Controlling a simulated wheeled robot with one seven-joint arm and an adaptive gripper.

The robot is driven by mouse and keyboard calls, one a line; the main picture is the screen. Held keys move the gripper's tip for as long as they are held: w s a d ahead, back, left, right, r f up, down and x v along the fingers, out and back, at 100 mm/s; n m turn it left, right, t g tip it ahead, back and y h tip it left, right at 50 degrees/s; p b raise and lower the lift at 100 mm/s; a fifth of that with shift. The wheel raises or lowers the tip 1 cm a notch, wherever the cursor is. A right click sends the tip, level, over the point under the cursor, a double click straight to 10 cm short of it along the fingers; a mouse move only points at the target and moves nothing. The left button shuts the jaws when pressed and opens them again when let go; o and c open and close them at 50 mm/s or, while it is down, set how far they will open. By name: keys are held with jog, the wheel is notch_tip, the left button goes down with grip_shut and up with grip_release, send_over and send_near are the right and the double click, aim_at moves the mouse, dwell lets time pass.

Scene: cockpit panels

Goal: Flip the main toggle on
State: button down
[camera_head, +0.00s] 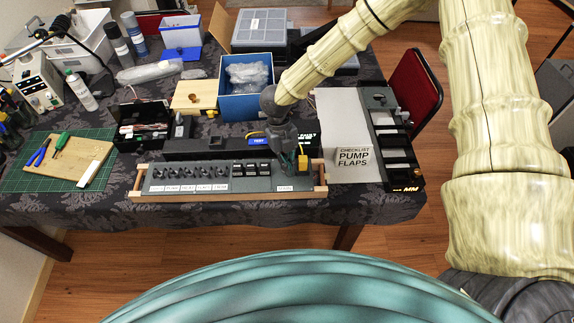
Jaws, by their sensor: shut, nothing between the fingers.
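A grey cockpit panel (240,189) in a wooden frame lies along the front of the table. A row of small dark toggles (188,173) stands on its left half above white labels, too small to read surely. Several black switches (251,168) stand at its middle. A separate white label (285,188) is at its right end. My gripper (289,164) points down over this right end, shut and empty. It hides the part above that label, so I cannot tell the main toggle or its position. A yellow piece (302,160) shows just right of the fingers.
Behind the panel stands a dark box with a blue label (258,141). A checklist card (353,158) and a dark panel (393,145) lie to the right. An open blue box (246,105) stands behind. A green mat (40,180) with tools lies left.

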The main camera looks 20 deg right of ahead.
jog(key=shift+r+p, duration=0.45)
jog(key=shift+r, duration=0.2)
jog(key=shift+r, duration=0.1)
jog(key=shift+w+r+p, duration=0.3)
jog(key=shift+r+p, duration=0.15)
jog(key=w+r+p, duration=0.1)
jog(key=r, duration=0.1)
jog(key=w+r+p, duration=0.3)
jog(key=r+p, duration=0.1)
jog(key=shift+w+d+r, duration=0.1)
jog(key=shift+w, duration=0.2)
jog(key=shift+w+r, duration=0.3)
jog(key=shift+w, duration=0.1)
